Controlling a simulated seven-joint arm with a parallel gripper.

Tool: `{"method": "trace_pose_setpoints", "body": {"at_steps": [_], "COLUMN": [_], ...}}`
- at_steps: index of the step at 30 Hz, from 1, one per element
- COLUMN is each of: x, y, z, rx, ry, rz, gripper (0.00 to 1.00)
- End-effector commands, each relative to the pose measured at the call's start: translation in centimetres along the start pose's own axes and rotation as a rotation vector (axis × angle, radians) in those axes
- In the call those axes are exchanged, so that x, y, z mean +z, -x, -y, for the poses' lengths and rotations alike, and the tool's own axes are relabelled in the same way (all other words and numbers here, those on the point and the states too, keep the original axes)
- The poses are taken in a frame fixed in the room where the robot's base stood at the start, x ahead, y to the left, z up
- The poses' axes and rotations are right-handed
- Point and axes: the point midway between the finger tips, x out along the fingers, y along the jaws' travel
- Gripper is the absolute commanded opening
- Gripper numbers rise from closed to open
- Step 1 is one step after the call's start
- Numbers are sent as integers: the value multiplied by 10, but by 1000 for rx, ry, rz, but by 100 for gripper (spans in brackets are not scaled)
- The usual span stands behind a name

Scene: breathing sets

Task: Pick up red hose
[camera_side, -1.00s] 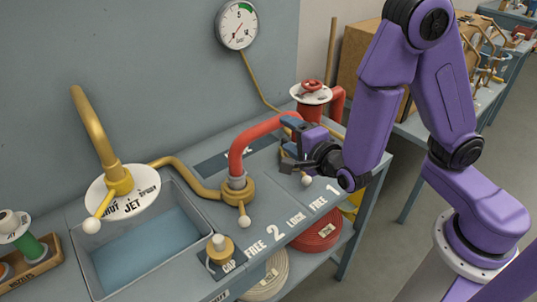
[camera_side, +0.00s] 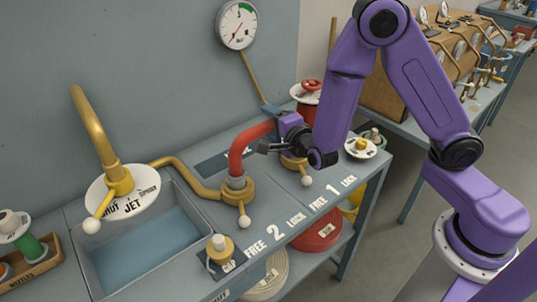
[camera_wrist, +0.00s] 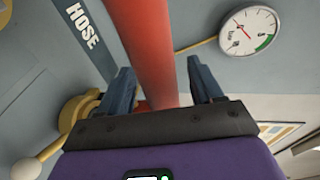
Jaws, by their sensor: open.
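The red hose (camera_side: 243,146) is a thick curved tube. In the side view it rises from a brass coupling (camera_side: 237,189) at the slot marked 2 and bends right toward my gripper (camera_side: 272,128). My gripper is at its upper right stretch and hides the part beyond. In the wrist view the hose (camera_wrist: 145,45) runs between the two blue fingers of my gripper (camera_wrist: 163,90), one on each side. The fingers are open, with a visible gap on the right side of the hose. The hose's far end is hidden.
A brass coupling with a white-knobbed lever (camera_side: 306,181) sits below my gripper at slot 1. A red handwheel fitting (camera_side: 311,87) stands close behind. A gauge (camera_side: 237,25) hangs on the wall. A sink (camera_side: 150,235) with a brass spout is at left.

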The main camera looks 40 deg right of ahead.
Motion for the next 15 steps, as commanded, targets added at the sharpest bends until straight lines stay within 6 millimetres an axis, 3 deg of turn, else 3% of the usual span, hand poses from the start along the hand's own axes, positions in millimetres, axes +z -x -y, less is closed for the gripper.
{"method": "trace_pose_setpoints", "body": {"at_steps": [3, 11, 15], "x": [-1, 0, 0], "y": [-9, -10, -10], "z": [0, 0, 0], "rx": [0, 0, 0], "ry": [-1, 0, 0], "rz": [-1, 0, 0], "gripper": [65, 62, 16]}}
